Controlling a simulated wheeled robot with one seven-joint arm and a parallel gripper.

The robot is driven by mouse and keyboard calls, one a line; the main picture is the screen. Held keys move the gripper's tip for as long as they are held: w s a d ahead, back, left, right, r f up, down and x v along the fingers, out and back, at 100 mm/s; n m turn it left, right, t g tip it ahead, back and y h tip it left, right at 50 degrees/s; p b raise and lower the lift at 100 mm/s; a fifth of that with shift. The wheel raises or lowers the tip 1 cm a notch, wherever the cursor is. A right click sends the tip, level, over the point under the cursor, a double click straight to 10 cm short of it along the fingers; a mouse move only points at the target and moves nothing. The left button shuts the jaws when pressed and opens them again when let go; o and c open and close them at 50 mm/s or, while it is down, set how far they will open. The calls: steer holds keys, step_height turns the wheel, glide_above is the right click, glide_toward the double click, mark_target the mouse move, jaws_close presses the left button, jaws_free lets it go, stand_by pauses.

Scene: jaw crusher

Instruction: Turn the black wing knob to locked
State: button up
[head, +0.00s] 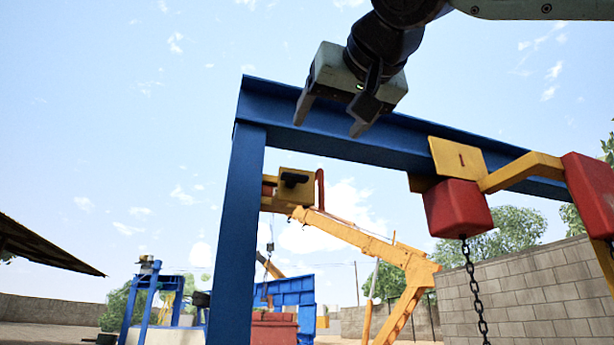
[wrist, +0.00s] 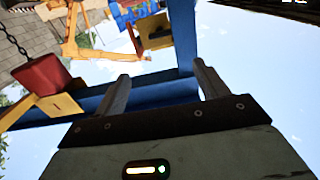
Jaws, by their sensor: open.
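The black wing knob (head: 293,180) sits on the face of a small yellow box (head: 287,192) beside the blue post in the head view. Its wing looks roughly horizontal; I see no readable lock marking. The yellow box also shows near the top of the wrist view (wrist: 143,30), with a dark shape on it that seems to be the knob. My gripper (head: 331,124) is open and empty, above and right of the knob in the head picture. Its two fingers also show in the wrist view (wrist: 160,72), apart from the knob.
A blue gantry post (head: 235,240) and beam (head: 410,150) stand close by. A red block (head: 458,208) with a hanging chain (head: 474,285) is at the right under a yellow bracket. A yellow crane arm (head: 350,235) and a block wall (head: 540,285) are behind. Open sky lies left of the post.

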mark_target(292, 179)
steer(key=p+x, duration=0.7)
steer(key=x, duration=1)
steer(key=shift+f+p, duration=0.2)
steer(key=shift+p, duration=0.1)
steer(key=shift+s, duration=0.1)
steer(key=c, duration=1)
